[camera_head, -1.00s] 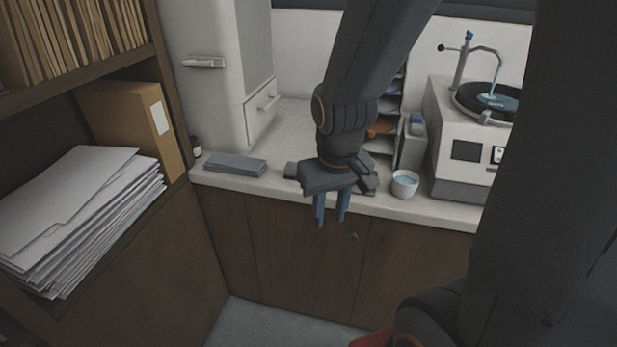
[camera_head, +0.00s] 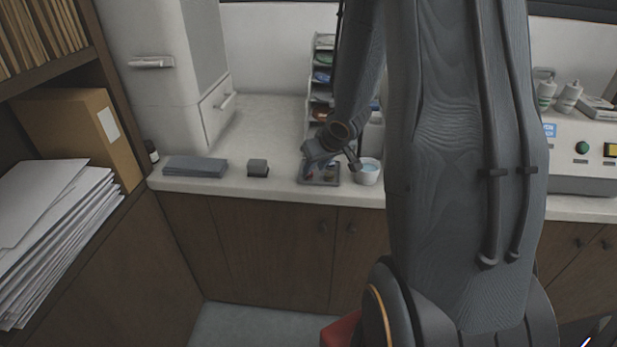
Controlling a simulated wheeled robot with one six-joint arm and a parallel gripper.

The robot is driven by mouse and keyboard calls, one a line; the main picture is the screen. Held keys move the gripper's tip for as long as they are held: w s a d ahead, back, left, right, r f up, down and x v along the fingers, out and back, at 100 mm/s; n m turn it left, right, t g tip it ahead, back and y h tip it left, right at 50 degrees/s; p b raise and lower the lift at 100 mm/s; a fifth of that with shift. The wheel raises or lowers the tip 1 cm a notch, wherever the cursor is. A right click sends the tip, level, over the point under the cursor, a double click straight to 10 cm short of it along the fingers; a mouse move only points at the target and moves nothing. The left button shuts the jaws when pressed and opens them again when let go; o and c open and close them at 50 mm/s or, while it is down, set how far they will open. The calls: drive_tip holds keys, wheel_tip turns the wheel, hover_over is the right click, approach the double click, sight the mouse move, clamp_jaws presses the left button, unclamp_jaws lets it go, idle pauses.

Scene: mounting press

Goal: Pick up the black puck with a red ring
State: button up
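A small dark tray (camera_head: 319,181) lies at the front of the counter, and a few small items show in it. There is a reddish tint among them, but they are too small and too covered to tell whether one is the black puck with a red ring. My gripper (camera_head: 325,165) is over the tray, left of the white bowl (camera_head: 367,176). Its body hides much of the tray, and its fingers do not show clearly enough to tell whether they are apart or hold anything.
A small dark grey block (camera_head: 257,168) and a flat grey slab (camera_head: 195,167) lie on the counter (camera_head: 262,120) to the left. A rack with coloured items (camera_head: 322,75) stands behind my gripper. My arm covers the right-middle of the view.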

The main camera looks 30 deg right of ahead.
sight(311, 181)
drive_tip(key=b+x, duration=0.1)
drive_tip(key=x, duration=0.3)
drive_tip(key=shift+w+a+f, duration=0.1)
drive_tip(key=shift+w+f, duration=0.1)
drive_tip(key=shift+f, duration=0.05)
drive_tip(key=c, duration=0.7)
wheel_tip(311, 181, up, 10)
drive_tip(key=p, duration=0.6)
